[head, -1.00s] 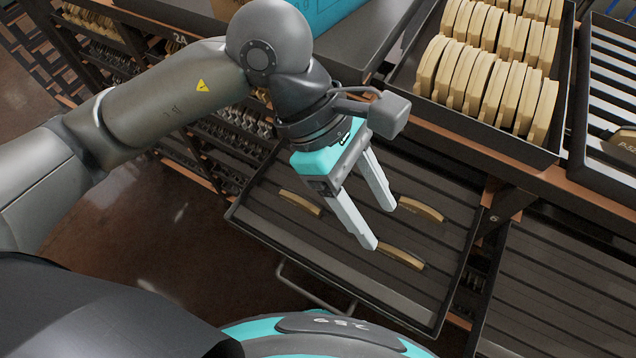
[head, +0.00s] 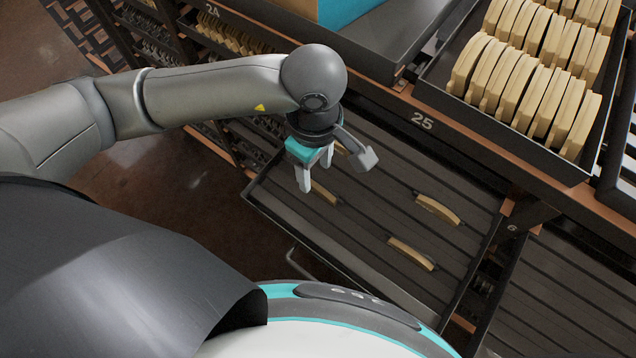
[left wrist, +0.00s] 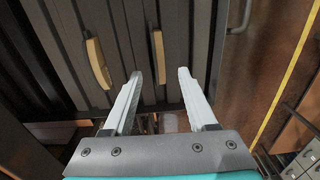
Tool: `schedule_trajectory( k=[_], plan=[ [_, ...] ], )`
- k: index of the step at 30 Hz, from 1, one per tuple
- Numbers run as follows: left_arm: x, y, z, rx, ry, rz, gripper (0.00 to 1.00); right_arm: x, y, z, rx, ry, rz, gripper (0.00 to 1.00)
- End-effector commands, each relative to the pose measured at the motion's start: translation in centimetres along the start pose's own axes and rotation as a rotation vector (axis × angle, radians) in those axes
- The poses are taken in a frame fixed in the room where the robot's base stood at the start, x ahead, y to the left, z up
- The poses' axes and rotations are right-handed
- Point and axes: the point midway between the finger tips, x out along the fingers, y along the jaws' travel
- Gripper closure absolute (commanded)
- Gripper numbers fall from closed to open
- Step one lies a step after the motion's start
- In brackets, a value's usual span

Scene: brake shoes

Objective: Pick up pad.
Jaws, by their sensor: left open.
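Several tan curved pads lie in a dark, ribbed pull-out tray (head: 370,215). One pad (head: 323,192) lies near the tray's left edge, right by my left gripper (head: 316,178). Another pad (head: 341,148) is partly hidden behind the gripper. Two more pads, an upper one (head: 437,209) and a lower one (head: 411,253), lie to the right. A second pad (left wrist: 97,62) lies left of both fingers. My right gripper is out of view.
A bin of upright tan pads (head: 540,75) stands on the shelf above, at the upper right. The shelf's front rail (head: 422,121) bears the number 25 and runs above the tray. Another ribbed tray (head: 560,300) is at the lower right. Open floor (head: 150,210) lies left.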

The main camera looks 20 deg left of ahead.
Motion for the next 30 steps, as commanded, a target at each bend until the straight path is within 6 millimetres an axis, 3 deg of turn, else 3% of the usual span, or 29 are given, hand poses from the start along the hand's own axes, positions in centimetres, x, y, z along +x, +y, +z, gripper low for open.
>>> schedule_trajectory(
  k=[5, 13, 22, 30],
  plan=[
    [1.1, 0.0, 0.1, 0.000, -0.001, -0.003, 0.42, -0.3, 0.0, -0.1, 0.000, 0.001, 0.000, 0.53],
    [4.8, 0.2, 0.2, 0.000, -0.001, -0.003, 0.42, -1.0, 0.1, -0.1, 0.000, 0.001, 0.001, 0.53],
    [5.5, 0.3, 0.2, 0.001, -0.002, 0.001, 0.42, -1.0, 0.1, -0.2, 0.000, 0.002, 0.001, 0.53],
    [5.5, 0.3, 0.2, 0.001, -0.002, 0.000, 0.70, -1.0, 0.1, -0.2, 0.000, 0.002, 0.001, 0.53]
  ],
)
